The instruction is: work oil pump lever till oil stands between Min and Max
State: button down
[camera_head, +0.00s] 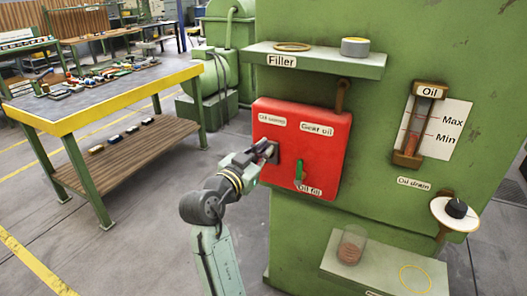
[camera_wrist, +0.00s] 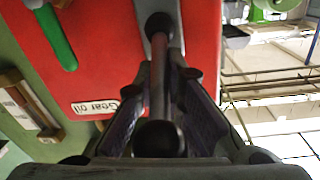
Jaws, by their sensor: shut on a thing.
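My gripper (camera_head: 268,152) is at the left side of the red panel (camera_head: 325,138) on the green machine. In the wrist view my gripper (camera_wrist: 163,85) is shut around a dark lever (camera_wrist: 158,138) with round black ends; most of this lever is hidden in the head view. A green handle (camera_head: 300,172) sits to the right, above the "Oil fill" label; it also shows in the wrist view (camera_wrist: 56,38). The oil gauge (camera_head: 411,128) stands on the machine's right, beside a card with Max and Min lines. The exact oil level is too small to read.
A shelf (camera_head: 320,63) labelled Filler juts out above the panel, with a ring and a round tin on it. The oil drain knob (camera_head: 456,208) is at right. A lower ledge (camera_head: 385,275) carries a glass jar (camera_head: 352,245). A yellow-edged workbench (camera_head: 110,92) stands at left.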

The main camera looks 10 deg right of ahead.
jog(key=shift+s+f+b, duration=0.1)
jog(key=shift+f+b, duration=0.1)
jog(key=shift+b, duration=0.25)
jog(key=f+h+b, duration=0.1)
jog(key=b, duration=0.3)
jog(key=shift+s+t, duration=0.1)
jog(key=shift+t, duration=0.3)
jog(key=f+t+h+b, duration=0.1)
jog(key=b, duration=0.5)
jog(key=shift+s+a+f, duration=0.15)
jog(key=t+h+b, duration=0.1)
jog(key=b, duration=0.6)
jog(key=f+m+t+h+b, duration=0.1)
jog(key=h+b, duration=0.1)
jog(key=b, duration=0.6)
jog(key=f+t+h+b, duration=0.1)
jog(key=t+b, duration=0.1)
jog(key=b, duration=0.6)
jog(key=shift+s+f+h, duration=0.15)
jog(key=shift+s+h, duration=0.1)
jog(key=shift+h, duration=0.05)
jog(key=shift+b, duration=0.45)
jog(key=shift+t+h+b, duration=0.3)
jog(key=shift+t+b, duration=0.1)
jog(key=shift+b, duration=0.45)
jog(key=shift+m, duration=0.3)
